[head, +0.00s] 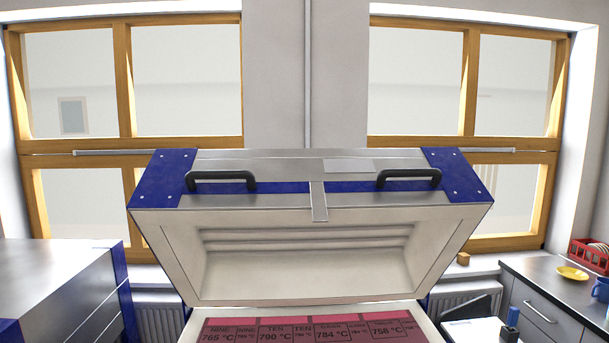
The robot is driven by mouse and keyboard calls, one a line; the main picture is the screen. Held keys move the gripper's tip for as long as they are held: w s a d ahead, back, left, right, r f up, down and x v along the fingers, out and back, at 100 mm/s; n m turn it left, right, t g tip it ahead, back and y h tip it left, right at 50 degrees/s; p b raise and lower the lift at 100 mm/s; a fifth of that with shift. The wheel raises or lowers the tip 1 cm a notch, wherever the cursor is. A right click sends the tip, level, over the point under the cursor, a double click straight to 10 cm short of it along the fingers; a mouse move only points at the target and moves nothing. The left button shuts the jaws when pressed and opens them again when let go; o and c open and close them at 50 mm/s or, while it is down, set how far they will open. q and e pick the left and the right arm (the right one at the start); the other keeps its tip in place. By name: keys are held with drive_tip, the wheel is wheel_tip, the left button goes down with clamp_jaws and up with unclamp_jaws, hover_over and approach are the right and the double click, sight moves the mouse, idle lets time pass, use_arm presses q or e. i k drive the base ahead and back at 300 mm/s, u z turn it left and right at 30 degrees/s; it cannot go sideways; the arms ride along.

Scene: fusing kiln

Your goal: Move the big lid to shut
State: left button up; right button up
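The big lid (310,211) of the kiln stands raised and open in the middle of the head view, with its pale hollow inner side facing me. It has blue corners and two black handles, a left handle (220,177) and a right handle (409,175), on its front face. A metal latch strip (319,201) hangs at the middle of its front edge. Below it the kiln's base shows its pale rim (428,322) and a reddish floor with printed labels (310,332). Neither of my grippers is in view, and nothing touches the handles.
A steel cabinet with blue edges (62,268) stands at the left. At the right is a counter (560,285) with a yellow dish (572,273), a blue mug (601,287) and a red rack (590,254). The space around the lid's handles looks clear.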

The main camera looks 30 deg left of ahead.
sight(268, 227)
drive_tip(key=u, duration=0.65)
drive_tip(key=i, duration=0.25)
drive_tip(key=u, duration=0.05)
